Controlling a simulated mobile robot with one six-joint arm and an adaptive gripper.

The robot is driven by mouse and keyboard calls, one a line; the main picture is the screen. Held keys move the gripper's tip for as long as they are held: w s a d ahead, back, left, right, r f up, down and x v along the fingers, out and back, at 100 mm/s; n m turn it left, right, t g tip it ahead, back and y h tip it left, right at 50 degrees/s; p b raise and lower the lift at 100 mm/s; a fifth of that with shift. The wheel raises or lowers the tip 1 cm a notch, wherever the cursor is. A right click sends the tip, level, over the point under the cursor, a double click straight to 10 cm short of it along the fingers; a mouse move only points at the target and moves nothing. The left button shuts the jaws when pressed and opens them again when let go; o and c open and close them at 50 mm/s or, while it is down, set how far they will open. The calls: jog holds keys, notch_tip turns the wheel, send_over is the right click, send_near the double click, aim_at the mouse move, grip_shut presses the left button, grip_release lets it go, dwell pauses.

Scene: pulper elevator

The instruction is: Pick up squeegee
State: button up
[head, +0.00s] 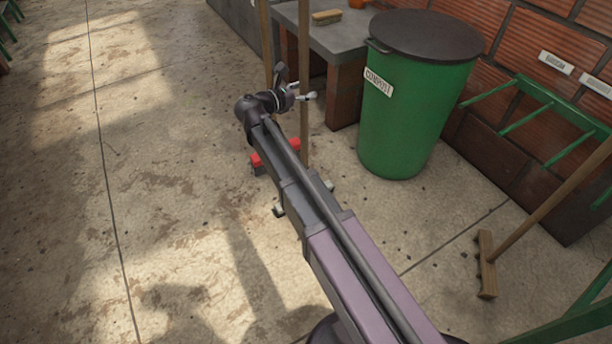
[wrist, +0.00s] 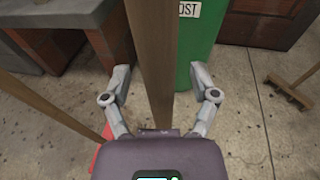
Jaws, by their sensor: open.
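An upright wooden handle (head: 304,45), apparently the squeegee's, stands in front of the green bin. Its foot is mostly hidden behind my arm; pale ends of a head (head: 278,210) show on the floor either side of the arm. In the wrist view the handle (wrist: 150,40) runs between the two fingers of my gripper (wrist: 160,72). The fingers are spread, with a gap on each side of the handle. In the head view my gripper (head: 302,91) is at the handle, well above the floor.
A second wooden pole (head: 265,40) stands to the left, with a red head (head: 275,157) on the floor. A green compost bin (head: 415,115), a grey-topped bench (head: 345,35) and a broom (head: 487,265) stand right.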

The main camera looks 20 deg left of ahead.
aim_at(301, 81)
grip_shut()
jog(key=shift+r, duration=0.2)
dwell(0.3)
jog(key=shift+r+p, duration=1.7)
jog(key=shift+p, duration=0.2)
jog(key=shift+s+a+f, duration=0.1)
jog(key=shift+s, duration=0.35)
jog(key=s+a+r+p, duration=0.1)
jog(key=s+a, duration=0.1)
jog(key=s, duration=1.2)
jog(key=shift+s+a+r, duration=0.2)
jog(key=shift+s+a, duration=0.2)
